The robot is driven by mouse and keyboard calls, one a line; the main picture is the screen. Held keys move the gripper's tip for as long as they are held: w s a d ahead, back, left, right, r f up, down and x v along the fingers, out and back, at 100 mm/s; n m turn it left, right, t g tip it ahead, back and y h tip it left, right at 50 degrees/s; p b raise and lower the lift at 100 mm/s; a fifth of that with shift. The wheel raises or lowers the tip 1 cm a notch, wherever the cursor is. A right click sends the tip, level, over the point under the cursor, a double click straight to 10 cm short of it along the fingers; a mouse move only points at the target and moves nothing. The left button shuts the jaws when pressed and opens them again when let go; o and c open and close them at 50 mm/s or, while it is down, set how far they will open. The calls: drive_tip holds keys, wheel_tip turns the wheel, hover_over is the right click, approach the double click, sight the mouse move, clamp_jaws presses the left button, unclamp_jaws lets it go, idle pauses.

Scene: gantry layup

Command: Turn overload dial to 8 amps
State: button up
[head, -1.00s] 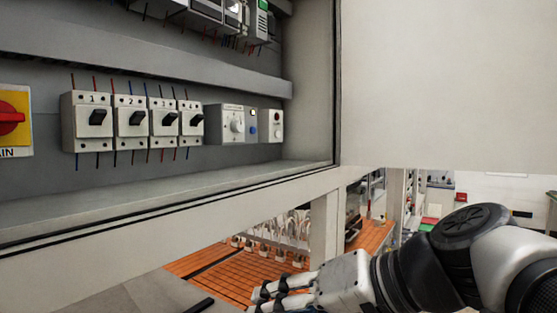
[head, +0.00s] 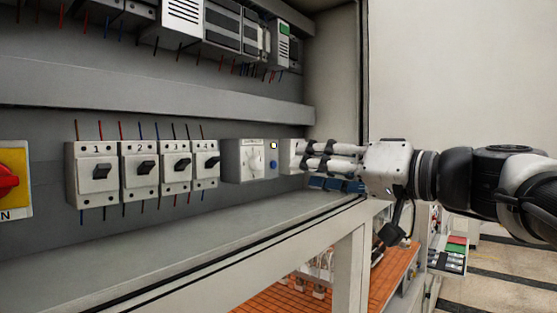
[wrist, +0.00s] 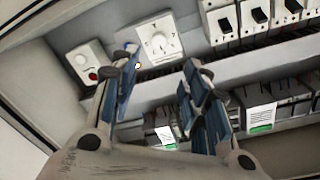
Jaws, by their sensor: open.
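The overload dial (head: 254,159) is a pale round knob on a light grey box inside the cabinet, right of the numbered breakers. A blue button and a small lit square sit on the same box beside it. The dial also shows in the wrist view (wrist: 160,43), with its pointer and scale marks too small to read. My gripper (head: 298,158) reaches in from the right, just right of the dial box, apart from the dial. In the wrist view my gripper's (wrist: 160,75) blue-padded fingers are spread and empty, with the dial beyond and between their tips.
Several numbered breakers (head: 140,170) stand left of the dial box. A red-button box (wrist: 88,62) lies close to one finger in the wrist view. The main switch (head: 10,182) is at far left. The cabinet's lower ledge (head: 200,228) is clear.

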sight(261, 163)
drive_tip(key=p+x, duration=0.2)
drive_tip(key=x, duration=0.9)
drive_tip(key=shift+w, duration=0.1)
drive_tip(key=shift+w+a, duration=0.25)
drive_tip(key=shift+w, duration=0.05)
clamp_jaws()
